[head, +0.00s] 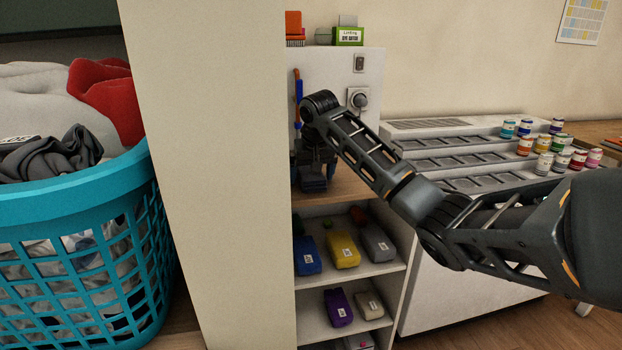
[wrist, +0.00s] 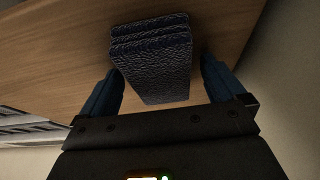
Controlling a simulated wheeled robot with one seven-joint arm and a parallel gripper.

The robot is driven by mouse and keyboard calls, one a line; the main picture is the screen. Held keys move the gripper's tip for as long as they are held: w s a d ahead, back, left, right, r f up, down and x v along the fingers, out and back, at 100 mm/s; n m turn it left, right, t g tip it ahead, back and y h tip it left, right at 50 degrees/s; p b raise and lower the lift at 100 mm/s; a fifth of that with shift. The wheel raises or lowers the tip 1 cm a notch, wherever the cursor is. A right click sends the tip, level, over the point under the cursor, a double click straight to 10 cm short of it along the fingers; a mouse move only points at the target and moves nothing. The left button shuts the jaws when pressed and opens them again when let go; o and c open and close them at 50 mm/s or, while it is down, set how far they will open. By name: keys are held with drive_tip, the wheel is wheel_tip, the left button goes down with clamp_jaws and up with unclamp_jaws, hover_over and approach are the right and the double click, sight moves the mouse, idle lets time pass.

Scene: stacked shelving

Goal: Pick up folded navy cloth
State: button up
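The folded navy cloth (wrist: 152,62) is a small, thick stack with a textured surface, lying on a wooden surface (wrist: 60,50) in the wrist view. My gripper (wrist: 163,78) is open, with its two blue fingers on either side of the cloth. A narrow gap shows at the right finger; I cannot tell whether the left finger touches. In the head view my gripper (head: 313,172) points down over the wooden top, and the dark blue cloth (head: 314,185) shows only in part below it.
Shelves below hold blue (head: 307,256), yellow (head: 342,250) and grey (head: 377,243) bundles, with a purple one (head: 338,307) lower. A turquoise laundry basket (head: 70,215) and a pale upright panel (head: 205,170) stand left. A stepped white rack (head: 450,150) with several small cans stands right.

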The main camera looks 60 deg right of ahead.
sight(311, 173)
drive_tip(key=c, duration=0.9)
drive_tip(key=shift+r, duration=0.1)
drive_tip(key=shift+c, duration=0.2)
wheel_tip(311, 173, up, 4)
drive_tip(key=shift+w+r, duration=0.1)
drive_tip(key=s+d+r, duration=0.4)
drive_tip(key=d+r, duration=0.2)
drive_tip(key=d, duration=0.5)
drive_tip(key=shift+s+r+b, duration=0.2)
drive_tip(key=shift+r+b, duration=0.1)
drive_tip(key=shift+b, duration=0.1)
drive_tip(key=o, duration=0.4)
drive_tip(key=shift+c, duration=1.4)
drive_tip(key=shift+s, duration=0.1)
